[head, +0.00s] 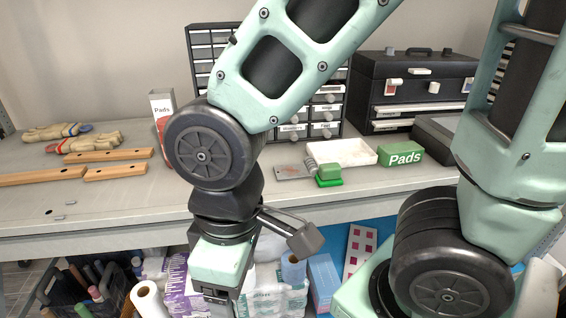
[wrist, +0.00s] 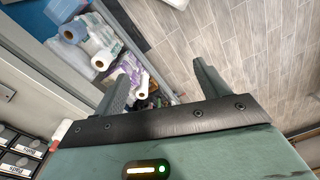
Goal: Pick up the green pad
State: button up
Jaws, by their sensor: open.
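A small green pad (head: 328,174) lies on the workbench top (head: 378,183), right of the middle in the head view. It sits just in front of a white tray (head: 345,152) and beside a grey flat piece. A green box labelled Pads (head: 402,154) stands to its right. My gripper (wrist: 168,82) is open and empty in the wrist view, its two fingers wide apart. In the head view my wrist hangs in front of the bench edge, left of the green pad and apart from it. The wrist view does not show the green pad.
Wooden bars (head: 108,156) and work gloves (head: 92,143) lie on the left of the bench. A small-drawer cabinet (head: 210,45) and a black toolbox (head: 418,80) stand behind. Paper rolls (head: 148,298) and packs fill the space below.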

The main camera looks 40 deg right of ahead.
aim_at(329, 175)
jog(key=i+j+z, duration=0.3)
jog(key=i+j, duration=0.25)
jog(key=z, duration=1.35)
